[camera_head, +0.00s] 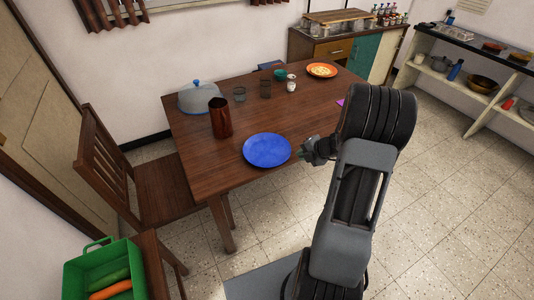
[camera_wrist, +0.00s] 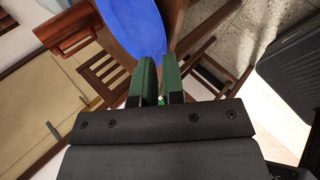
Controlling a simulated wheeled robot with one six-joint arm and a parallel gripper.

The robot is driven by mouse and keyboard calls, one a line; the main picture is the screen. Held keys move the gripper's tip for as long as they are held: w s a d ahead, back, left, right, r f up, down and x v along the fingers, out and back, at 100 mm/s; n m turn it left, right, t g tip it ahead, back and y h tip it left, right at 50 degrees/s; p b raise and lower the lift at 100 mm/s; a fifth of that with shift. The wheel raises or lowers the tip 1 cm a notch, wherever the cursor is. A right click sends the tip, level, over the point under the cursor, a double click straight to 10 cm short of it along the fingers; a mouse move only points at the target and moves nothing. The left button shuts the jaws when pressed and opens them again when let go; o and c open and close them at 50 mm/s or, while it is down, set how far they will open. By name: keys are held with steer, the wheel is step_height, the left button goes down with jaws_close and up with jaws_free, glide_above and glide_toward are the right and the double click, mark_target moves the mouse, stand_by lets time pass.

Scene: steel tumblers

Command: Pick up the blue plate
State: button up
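The blue plate (camera_head: 266,150) is at the near right edge of the brown table (camera_head: 190,150), roughly level. It fills the top middle of the wrist view (camera_wrist: 132,25). My gripper (camera_head: 303,154) is at the plate's right rim, level with it. In the wrist view, its two green fingers (camera_wrist: 159,62) are close together with a narrow gap, and the plate's rim runs in between their tips. The fingers look shut on the rim. I cannot tell whether the plate is resting on the table or slightly above it.
A dark red jug (camera_head: 220,117) stands close behind the plate. A domed cover (camera_head: 198,96), two tumblers, a teal bowl (camera_head: 280,75) and an orange plate (camera_head: 321,70) are farther back. A wooden chair (camera_head: 150,175) stands at the left. Tiled floor at the right is open.

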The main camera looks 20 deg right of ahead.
mark_target(287, 162)
steer(key=shift+b+x, duration=0.6)
steer(key=shift+x, duration=4.05)
steer(key=shift+r, duration=0.1)
jaws_close()
steer(key=shift+r, duration=0.15)
